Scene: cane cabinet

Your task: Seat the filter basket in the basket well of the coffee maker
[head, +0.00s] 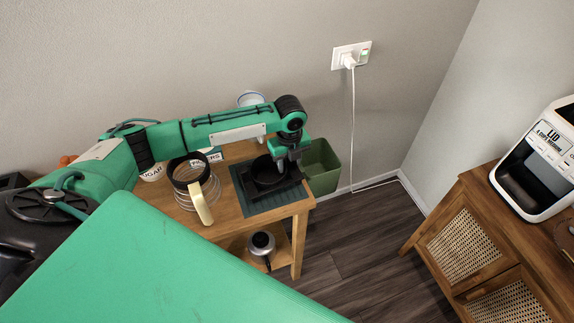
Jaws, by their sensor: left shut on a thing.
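The black filter basket (264,176) is at the dark mat (281,200) on the small wooden table. My left gripper (287,165) reaches down from above and is shut on the basket at its right side. The dark fingers blend with the black basket, so I cannot tell the exact grip or whether the basket still touches the mat. The white coffee maker (508,184) stands on the cane cabinet at the far right, cut by the picture edge. Its basket well cannot be made out. My right gripper is not in view.
A glass carafe (201,203) with a cream handle stands left of the mat. Sugar and filter containers are behind it. A green bin (322,167) stands right of the table. Dark floor lies between table and cane cabinet (463,242). A white cord hangs from the wall outlet (351,56).

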